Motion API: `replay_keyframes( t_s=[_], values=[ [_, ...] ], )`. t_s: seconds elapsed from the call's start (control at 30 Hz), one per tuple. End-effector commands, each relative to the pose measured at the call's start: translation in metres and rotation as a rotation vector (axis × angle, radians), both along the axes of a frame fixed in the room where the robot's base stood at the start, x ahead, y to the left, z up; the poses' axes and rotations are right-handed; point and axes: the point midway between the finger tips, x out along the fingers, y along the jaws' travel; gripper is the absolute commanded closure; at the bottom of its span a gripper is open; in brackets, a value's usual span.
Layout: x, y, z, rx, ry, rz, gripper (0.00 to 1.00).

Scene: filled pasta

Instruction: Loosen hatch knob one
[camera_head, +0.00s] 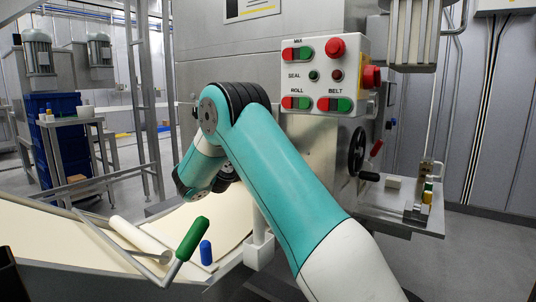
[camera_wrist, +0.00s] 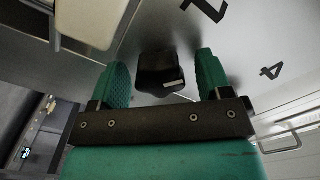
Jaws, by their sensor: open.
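In the wrist view a dark, blocky knob (camera_wrist: 157,66) with a small pale mark sits on a grey metal panel (camera_wrist: 232,55). My gripper (camera_wrist: 164,80) is open, with one green finger to the left of the knob and one to the right. Gaps show between the knob and both fingers; I cannot tell how deep the fingers reach. A black "2" is printed above the knob and a "4" to the right. No label "1" shows. In the head view my arm bends away and hides the gripper and the knob.
The control box (camera_head: 325,75) with red and green buttons hangs beside my arm in the head view. A green-handled lever (camera_head: 191,239), a blue-capped piece (camera_head: 206,253) and a dough roll (camera_head: 140,238) are at the front left. A black handwheel (camera_head: 357,152) is at the right.

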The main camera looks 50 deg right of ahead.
Motion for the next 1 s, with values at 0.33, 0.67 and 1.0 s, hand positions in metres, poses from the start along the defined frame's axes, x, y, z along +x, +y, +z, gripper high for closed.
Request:
replay_keyframes(
  t_s=[0.33,0.67,1.0],
  values=[
    [-0.0001,-0.0005,-0.0004,0.0,0.0,0.0,0.58],
    [-0.0005,-0.0008,-0.0004,-0.001,0.013,-0.001,0.77],
    [-0.0002,-0.0012,-0.0005,-0.014,0.175,-0.003,0.77]
  ],
)
